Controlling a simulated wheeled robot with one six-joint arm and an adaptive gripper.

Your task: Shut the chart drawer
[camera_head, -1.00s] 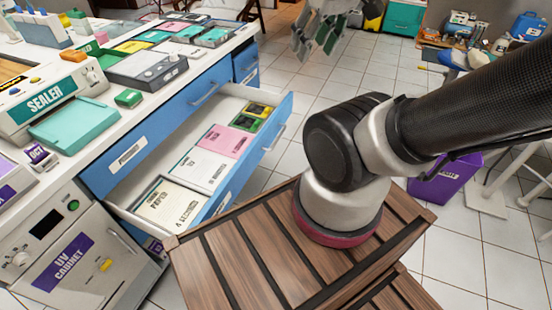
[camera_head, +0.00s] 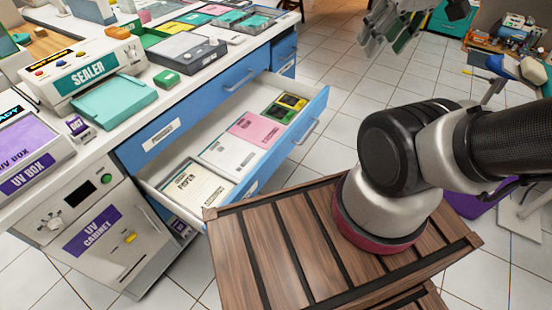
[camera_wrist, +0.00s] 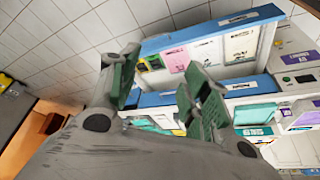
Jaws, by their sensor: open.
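The chart drawer (camera_head: 318,108) is pulled open from the blue-fronted counter (camera_head: 205,100), under a closed drawer. White, pink and dark cards or packets lie inside it, and a handle is on its blue front. The open drawer also shows in the wrist view (camera_wrist: 215,30), at the top. My gripper (camera_head: 420,22) is at the top of the head view, beyond the drawer and apart from it, partly cut off by the frame edge. In the wrist view my gripper (camera_wrist: 158,95) shows two green-padded fingers spread apart with nothing between them.
A sealer (camera_head: 88,72), a UV box (camera_head: 30,155) and several trays stand on the counter top. A UV cabinet (camera_head: 95,230) is left of the drawer. My wooden-slatted base is close to the drawer's near corner. Tiled floor (camera_head: 350,70) lies open beyond the drawer.

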